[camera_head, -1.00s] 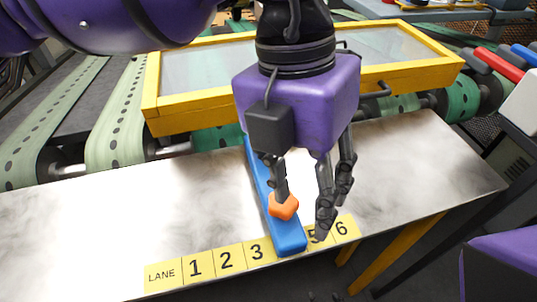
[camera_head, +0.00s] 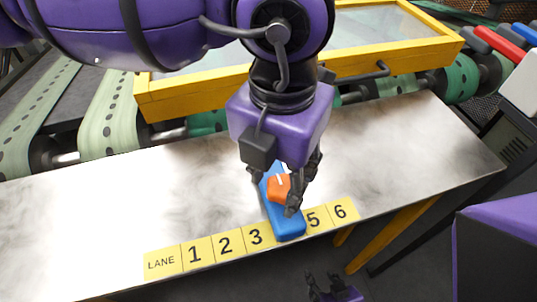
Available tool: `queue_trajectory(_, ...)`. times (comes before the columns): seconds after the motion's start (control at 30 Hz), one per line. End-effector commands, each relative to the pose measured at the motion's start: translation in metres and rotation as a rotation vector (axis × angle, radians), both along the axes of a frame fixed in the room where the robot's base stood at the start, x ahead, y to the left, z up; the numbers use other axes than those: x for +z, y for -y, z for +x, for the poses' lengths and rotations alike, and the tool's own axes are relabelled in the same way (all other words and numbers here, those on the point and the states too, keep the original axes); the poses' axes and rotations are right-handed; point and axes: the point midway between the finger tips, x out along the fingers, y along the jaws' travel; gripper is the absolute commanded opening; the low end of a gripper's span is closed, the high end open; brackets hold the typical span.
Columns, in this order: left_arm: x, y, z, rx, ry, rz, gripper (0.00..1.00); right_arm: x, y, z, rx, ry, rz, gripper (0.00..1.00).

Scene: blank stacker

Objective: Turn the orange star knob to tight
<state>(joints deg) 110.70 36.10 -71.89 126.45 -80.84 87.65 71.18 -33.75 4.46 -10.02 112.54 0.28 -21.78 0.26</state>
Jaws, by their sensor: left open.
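The orange star knob (camera_head: 277,190) sits on top of the blue bar (camera_head: 287,224), near its front end. A short white mark shows on the knob. The bar lies on the metal table, its front end over the spot between labels 3 and 5. My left gripper (camera_head: 275,188) is open and points down over the knob, with a finger on either side of it. I cannot tell whether the fingers touch the knob. The gripper hides the back of the bar. My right gripper (camera_head: 322,280) is low at the bottom edge, empty, with its fingertips apart.
The metal table (camera_head: 110,215) is clear on both sides of the bar. Yellow lane labels (camera_head: 227,242) run along its front edge. A yellow-framed clear panel (camera_head: 190,98) and green belts (camera_head: 108,118) lie behind. Red and blue handles (camera_head: 502,45) are at the far right.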

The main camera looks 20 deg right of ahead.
Motion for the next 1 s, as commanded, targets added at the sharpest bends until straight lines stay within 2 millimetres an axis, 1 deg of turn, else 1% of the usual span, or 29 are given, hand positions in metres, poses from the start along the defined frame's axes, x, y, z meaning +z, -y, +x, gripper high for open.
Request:
queue_trajectory(0.1, 0.0000, 0.0000, -0.0001, 0.000, -0.001, 0.001, 0.42, 0.0009, 0.0007, 0.0003, 0.001, 0.002, -0.001, 0.40)
queue_trajectory(0.4, 0.0002, 0.0000, 0.0004, 0.001, 0.000, 0.000, 0.03, 0.0013, 0.0041, 0.0000, 0.009, 0.002, -0.009, 0.40)
queue_trajectory(0.57, 0.0003, 0.0001, 0.0007, -0.006, 0.001, 0.000, 0.03, 0.0010, 0.0054, -0.0003, 0.009, 0.001, -0.012, 0.40)
queue_trajectory(0.73, -0.0001, 0.0005, 0.0013, -0.048, 0.001, -0.001, 0.03, -0.0006, 0.0055, -0.0015, 0.008, -0.002, -0.012, 0.40)
queue_trajectory(0.87, -0.0004, 0.0010, 0.0019, -0.116, 0.000, -0.001, 0.03, -0.0028, 0.0051, -0.0027, 0.006, -0.004, -0.010, 0.40)
queue_trajectory(1.0, -0.0010, 0.0017, 0.0025, -0.223, -0.001, 0.000, 0.03, -0.0059, 0.0038, -0.0039, -0.001, -0.007, -0.007, 0.40)
